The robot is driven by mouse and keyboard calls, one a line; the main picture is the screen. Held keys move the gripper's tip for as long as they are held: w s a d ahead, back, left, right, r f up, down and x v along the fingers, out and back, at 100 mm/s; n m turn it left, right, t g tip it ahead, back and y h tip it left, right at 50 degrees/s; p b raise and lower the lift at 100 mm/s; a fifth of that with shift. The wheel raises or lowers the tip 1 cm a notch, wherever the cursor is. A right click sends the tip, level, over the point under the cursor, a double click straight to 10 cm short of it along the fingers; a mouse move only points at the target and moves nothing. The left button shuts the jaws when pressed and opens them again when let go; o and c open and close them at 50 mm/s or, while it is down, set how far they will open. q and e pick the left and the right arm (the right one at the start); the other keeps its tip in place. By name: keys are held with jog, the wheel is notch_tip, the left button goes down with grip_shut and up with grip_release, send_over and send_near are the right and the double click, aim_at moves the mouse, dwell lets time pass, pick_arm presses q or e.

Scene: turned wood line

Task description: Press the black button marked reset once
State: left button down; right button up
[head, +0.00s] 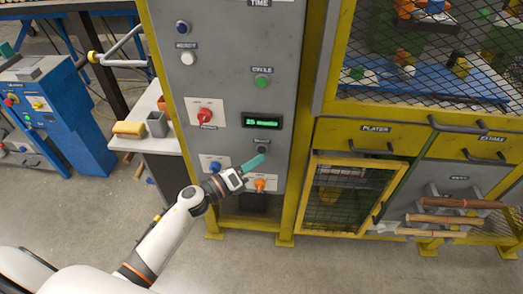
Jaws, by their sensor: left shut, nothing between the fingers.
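A grey control panel (229,50) in a yellow frame stands ahead. A small dark round button (263,150) sits on it under a tiny label (265,141) that I cannot read surely, below a green-lit display (262,122). My left gripper (255,162) reaches in from the lower left, its teal fingers shut and empty. Their tips are just below the dark button and overlap its lower edge in the picture; I cannot tell whether they touch it. My right gripper is not in view.
Close by on the panel are an orange knob (260,184), a blue knob (214,167), a red switch (204,114) and a green button (262,82). A side table (170,146) stands left.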

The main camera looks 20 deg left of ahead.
pick_arm(q)
jog(key=shift+w, duration=0.15)
jog(key=shift+w+a, duration=0.1)
jog(key=shift+w, duration=0.15)
jog(key=shift+w+a, duration=0.1)
jog(key=shift+w, duration=0.25)
dwell(0.5)
jog(key=shift+s, duration=0.15)
jog(key=shift+s+d, duration=0.2)
jog(key=shift+s, duration=0.4)
jog(key=s, duration=0.2)
jog(key=s+d, duration=0.1)
jog(key=s, duration=0.2)
jog(key=shift+d, duration=0.1)
dwell(0.4)
dwell(0.7)
